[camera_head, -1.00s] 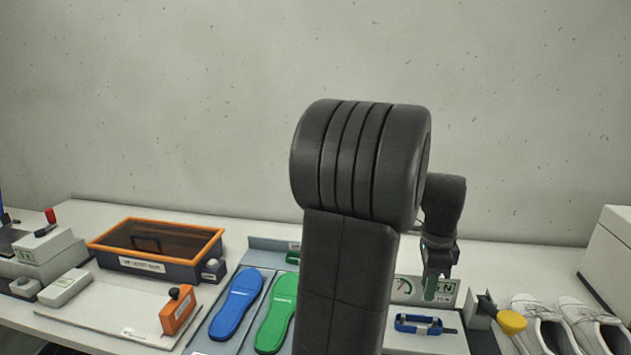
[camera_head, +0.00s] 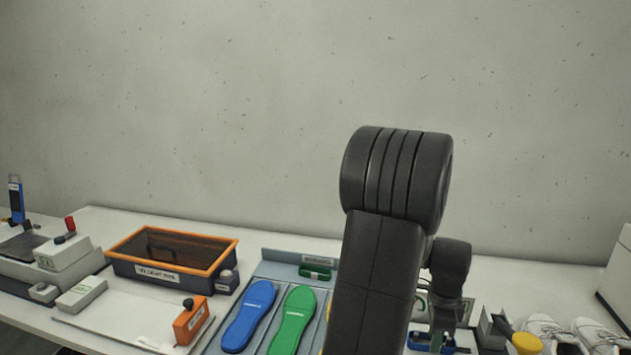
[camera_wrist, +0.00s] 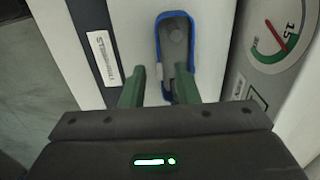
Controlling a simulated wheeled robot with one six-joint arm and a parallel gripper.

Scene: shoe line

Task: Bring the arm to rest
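My arm rises in front of the bench in the head view, its thick dark upper joint hiding part of the bench. A blue-rimmed holder (camera_wrist: 174,22) with a grey inside lies just beyond the fingertips. In the head view its blue part (camera_head: 432,343) shows low behind my arm. Whether the fingers touch it I cannot tell.
A dial gauge (camera_wrist: 278,32) stands right of the fingers. Blue (camera_head: 248,318) and green (camera_head: 292,322) insoles lie on a grey tray, left of my arm. An orange-rimmed box (camera_head: 172,254) stands further left. White shoes (camera_head: 600,335) and a yellow knob (camera_head: 527,344) are at right.

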